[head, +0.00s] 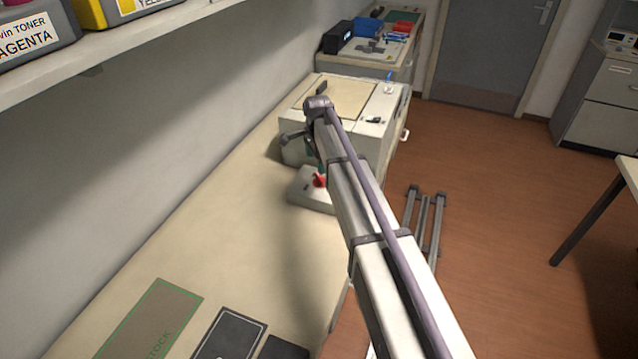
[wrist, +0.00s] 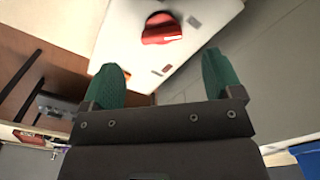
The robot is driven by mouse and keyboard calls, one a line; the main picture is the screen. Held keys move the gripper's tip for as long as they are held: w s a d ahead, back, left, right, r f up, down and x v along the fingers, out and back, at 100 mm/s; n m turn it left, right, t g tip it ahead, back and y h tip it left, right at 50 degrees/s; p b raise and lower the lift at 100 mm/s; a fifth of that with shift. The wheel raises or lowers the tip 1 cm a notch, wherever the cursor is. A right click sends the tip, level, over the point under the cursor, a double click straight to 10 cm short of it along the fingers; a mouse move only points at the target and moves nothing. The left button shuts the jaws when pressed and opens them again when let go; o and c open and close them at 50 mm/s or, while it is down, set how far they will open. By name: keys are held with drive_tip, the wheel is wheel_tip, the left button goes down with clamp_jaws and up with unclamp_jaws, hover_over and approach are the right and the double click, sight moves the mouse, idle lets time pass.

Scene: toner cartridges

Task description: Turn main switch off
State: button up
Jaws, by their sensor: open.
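The main switch is a red rotary knob (head: 319,181) on a light switch box (head: 306,194) on the bench, partly hidden behind my arm. In the wrist view the red knob (wrist: 162,29) sits on the pale box face (wrist: 118,45), ahead of my fingertips and roughly centred between them. My gripper (wrist: 163,66) is open, with two green fingers spread apart and nothing between them. The knob is beyond the fingertips and apart from them. In the head view my arm hides most of the gripper; a bit of green shows just above the knob.
A cream machine (head: 385,112) stands on the bench just behind the switch box. A green-edged mat (head: 160,315) and dark mats (head: 230,335) lie at the near end. A shelf with toner boxes (head: 128,8) hangs at upper left. The middle bench is clear.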

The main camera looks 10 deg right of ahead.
sight(318, 177)
wheel_tip(318, 177, down, 7)
drive_tip(key=b, duration=0.5)
drive_tip(key=shift+f, duration=0.2)
drive_tip(key=shift+r, duration=0.15)
drive_tip(key=c, duration=0.9)
